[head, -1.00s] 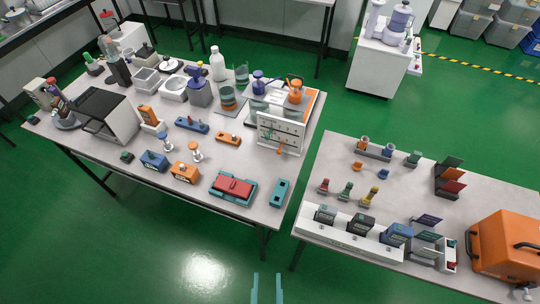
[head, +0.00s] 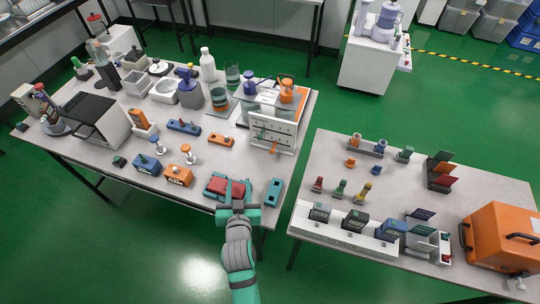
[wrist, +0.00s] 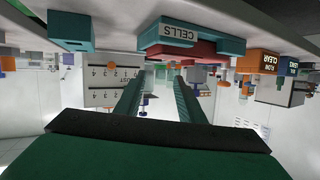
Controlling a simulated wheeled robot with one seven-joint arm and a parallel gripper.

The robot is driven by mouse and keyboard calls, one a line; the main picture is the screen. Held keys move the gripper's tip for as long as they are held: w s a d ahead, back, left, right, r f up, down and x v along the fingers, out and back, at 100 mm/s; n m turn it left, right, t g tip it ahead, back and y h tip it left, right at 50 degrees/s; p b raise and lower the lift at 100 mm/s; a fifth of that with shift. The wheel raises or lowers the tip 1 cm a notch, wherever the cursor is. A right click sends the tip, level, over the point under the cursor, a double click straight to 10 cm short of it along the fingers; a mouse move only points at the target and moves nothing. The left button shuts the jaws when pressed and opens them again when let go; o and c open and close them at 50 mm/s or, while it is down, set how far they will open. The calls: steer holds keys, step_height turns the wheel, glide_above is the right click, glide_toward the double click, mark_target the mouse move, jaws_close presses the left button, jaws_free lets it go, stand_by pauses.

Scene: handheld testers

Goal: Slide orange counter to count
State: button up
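A white upright panel (head: 285,140) with slots and number scales stands near the right end of the left table. A small orange counter (head: 275,151) sits low on its face, with a teal piece (head: 261,133) above it. In the upside-down wrist view the panel (wrist: 98,98) is left of my fingers, with the orange counter (wrist: 111,65) on it. My gripper (head: 238,184) is open and empty, its fingers apart over or before the red-and-teal case. In the wrist view my gripper (wrist: 160,75) shows both teal fingers with nothing between them. Contact with the case is unclear.
The red-and-teal case (head: 214,187), marked CELLS, and a teal box (head: 274,192) lie at the table's front edge. Orange (head: 178,176) and blue (head: 147,164) testers stand left. A clear stand with an orange flask (head: 287,93) is behind the panel. The right table (head: 330,160) is separate.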

mark_target(272, 152)
steer(key=w+d+m+h, duration=0.1)
steer(key=d, duration=0.2)
steer(key=w+d+r+m+h, duration=0.1)
steer(key=d, duration=0.2)
steer(key=w+d+r+m+h, duration=0.1)
steer(key=w+d, duration=0.1)
steer(key=d, duration=0.1)
steer(key=shift+w+d, duration=0.1)
steer(key=shift+d, duration=0.05)
steer(key=x, duration=1)
steer(key=shift+w+d+f, duration=0.15)
steer(key=shift+w+f, duration=0.05)
steer(key=shift+f, duration=0.05)
